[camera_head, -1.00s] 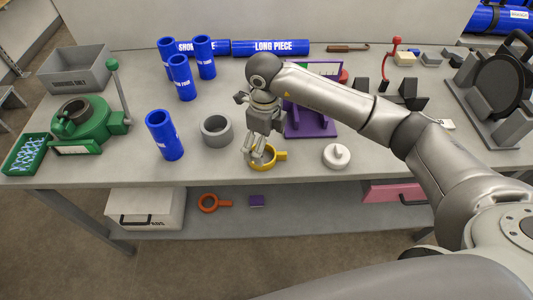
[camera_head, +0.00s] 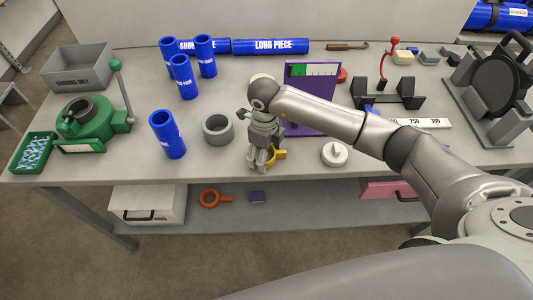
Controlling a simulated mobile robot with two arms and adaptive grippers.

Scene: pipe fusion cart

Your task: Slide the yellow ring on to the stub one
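The yellow ring (camera_head: 280,154) with a short handle is at the front of the table, right of a grey ring. My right gripper (camera_head: 259,167) points down at it and hides most of it; only the handle side shows. I cannot tell whether the fingers are closed on the ring. A blue upright stub (camera_head: 168,135) with a small white label stands alone to the left, with nothing around it. Three more blue stubs (camera_head: 183,77) stand together behind it. Their labels are too small to read surely. My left gripper is not in view.
A grey ring (camera_head: 217,129) stands between the lone stub and my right gripper. A green clamp tool (camera_head: 91,124) is at left, a purple stand (camera_head: 325,115) and a white disc (camera_head: 335,154) at right. A long blue pipe (camera_head: 270,47) lies at the back.

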